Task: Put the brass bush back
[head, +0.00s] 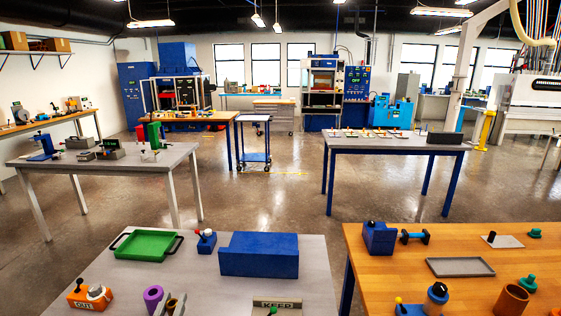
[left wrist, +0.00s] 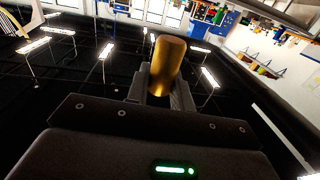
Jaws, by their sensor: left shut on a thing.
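In the left wrist view, the brass bush (left wrist: 168,62) is a shiny gold cylinder standing out from between the fingers of my left gripper (left wrist: 158,92). The gripper is shut on it; the fingers hide its lower end. The picture is tilted, with dark ceiling and lamps behind, so the bush is held clear of any surface in view. My right gripper is in neither view.
The wooden table (head: 400,262) holds a grey tray (head: 460,267) and a brown cylinder (head: 511,300). Open floor lies beyond.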

